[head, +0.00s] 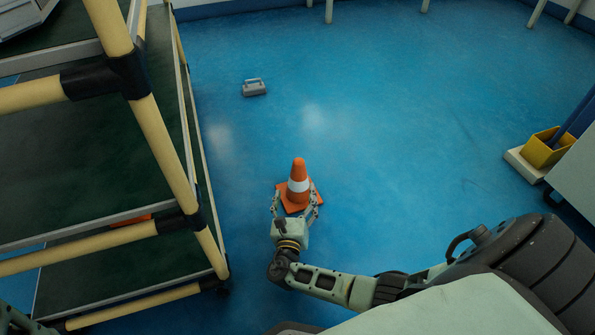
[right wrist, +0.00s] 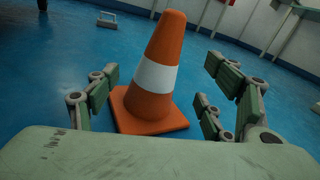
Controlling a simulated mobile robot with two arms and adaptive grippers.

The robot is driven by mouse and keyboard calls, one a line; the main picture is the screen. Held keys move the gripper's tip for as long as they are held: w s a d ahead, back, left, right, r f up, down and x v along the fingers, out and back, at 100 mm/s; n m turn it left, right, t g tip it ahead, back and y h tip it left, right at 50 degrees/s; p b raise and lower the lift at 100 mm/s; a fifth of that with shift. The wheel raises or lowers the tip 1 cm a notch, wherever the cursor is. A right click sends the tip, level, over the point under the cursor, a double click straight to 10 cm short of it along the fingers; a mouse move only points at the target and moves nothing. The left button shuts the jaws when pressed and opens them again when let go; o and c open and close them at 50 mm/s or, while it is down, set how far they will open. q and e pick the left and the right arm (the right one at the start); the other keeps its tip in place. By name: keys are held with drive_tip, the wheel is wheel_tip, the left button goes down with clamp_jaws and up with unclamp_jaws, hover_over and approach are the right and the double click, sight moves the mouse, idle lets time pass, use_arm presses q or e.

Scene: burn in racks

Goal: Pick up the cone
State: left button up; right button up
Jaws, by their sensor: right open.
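The orange cone (head: 298,174) with a white band stands upright on the blue floor, on its square orange base. In the right wrist view the cone (right wrist: 163,60) rises between the fingers, its base (right wrist: 150,118) flat on the floor. My right gripper (head: 297,203) is open, with its fingers on either side of the cone's near lower part. In the right wrist view the gripper (right wrist: 165,95) shows gaps between the fingers and the cone. My left gripper is not in view.
A rack with cream tubes (head: 165,150) and dark green shelves stands close on the left. A grey handled box (head: 254,88) lies on the floor farther back. A yellow container (head: 545,147) stands at the right. The floor around the cone's far and right sides is clear.

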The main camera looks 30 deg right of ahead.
sight(295, 181)
drive_tip(key=b+x, duration=0.1)
drive_tip(key=x, duration=0.2)
drive_tip(key=shift+a, duration=0.1)
drive_tip(key=b+x, duration=0.3)
drive_tip(key=x, duration=0.1)
drive_tip(key=shift+w+a+r, duration=0.1)
drive_tip(key=shift+a+r, duration=0.05)
drive_tip(key=shift+w+d+r+b, duration=0.15)
drive_tip(key=shift+w+d+b, duration=0.25)
drive_tip(key=shift+w+b, duration=0.1)
clamp_jaws()
